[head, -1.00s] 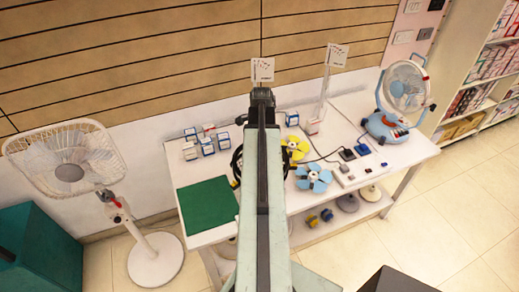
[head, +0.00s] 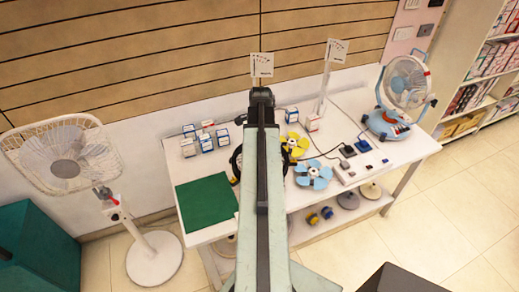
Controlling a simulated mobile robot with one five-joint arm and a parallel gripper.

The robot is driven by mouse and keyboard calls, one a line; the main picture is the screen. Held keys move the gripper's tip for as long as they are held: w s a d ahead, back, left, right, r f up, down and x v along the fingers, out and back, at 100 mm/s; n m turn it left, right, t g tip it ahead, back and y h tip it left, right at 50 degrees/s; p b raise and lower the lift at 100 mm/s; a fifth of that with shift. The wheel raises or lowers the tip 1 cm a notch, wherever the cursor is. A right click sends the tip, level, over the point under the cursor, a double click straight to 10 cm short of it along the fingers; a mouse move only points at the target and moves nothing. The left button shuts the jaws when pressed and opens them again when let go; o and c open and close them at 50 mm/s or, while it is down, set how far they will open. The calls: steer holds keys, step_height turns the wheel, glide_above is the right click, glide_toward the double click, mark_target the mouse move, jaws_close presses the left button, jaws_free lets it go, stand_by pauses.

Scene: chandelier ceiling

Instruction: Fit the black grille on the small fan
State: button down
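Part of a black ring (head: 235,162), which looks like the grille, shows at the left of my arm on the white table; the arm hides the rest. Just right of the arm lie a yellow-bladed fan piece (head: 294,145) and a blue-bladed one (head: 313,174). A light-blue small fan (head: 403,90) with a round guard stands at the table's right end. I cannot tell which is the task's small fan. My arm reaches forward over the table, and its dark end with my gripper (head: 262,96) is seen from behind. Its fingers are hidden, and nothing held shows.
The white table (head: 225,236) carries a green mat (head: 206,203), several small boxes (head: 206,142) and a power strip (head: 355,170). A tall white pedestal fan (head: 65,157) stands left. Shelves with boxes (head: 490,70) are at the right. Open floor (head: 440,225) lies front right.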

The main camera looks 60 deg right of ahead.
steer(key=shift+f, duration=0.15)
stand_by(0.3)
steer(key=shift+f+b, duration=0.3)
steer(key=shift+b, duration=0.15)
steer(key=shift+f, duration=0.1)
steer(key=shift+f+b, duration=0.3)
steer(key=shift+b, duration=0.1)
steer(key=shift+c, duration=1.4)
jaws_free()
steer(key=shift+r, duration=0.1)
